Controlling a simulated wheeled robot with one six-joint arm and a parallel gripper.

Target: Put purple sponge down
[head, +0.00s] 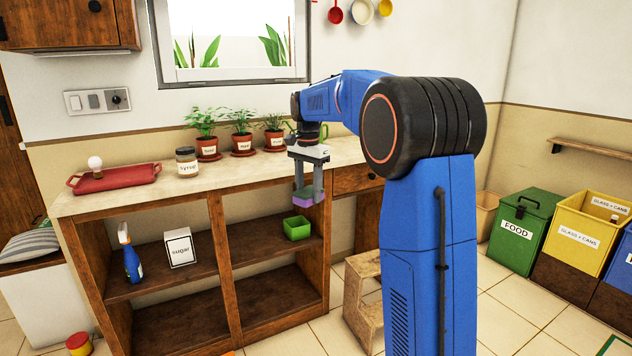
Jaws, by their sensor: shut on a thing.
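The purple sponge (303,199) is held between the fingers of my gripper (307,192), which points down from my blue arm. The gripper is shut on it. The sponge appears in front of the counter's right part, below the countertop level in the picture and above the green open box (297,228). I cannot tell how far it is from the shelf edge. The fingers partly cover the sponge's sides.
The wooden shelving (217,262) holds a spray bottle (130,258) and a sugar box (179,248). On the countertop (228,167) are a red tray (115,178), a syrup jar (187,162) and potted herbs (240,140). A wooden step stool (362,300) stands right. The lower shelves look empty.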

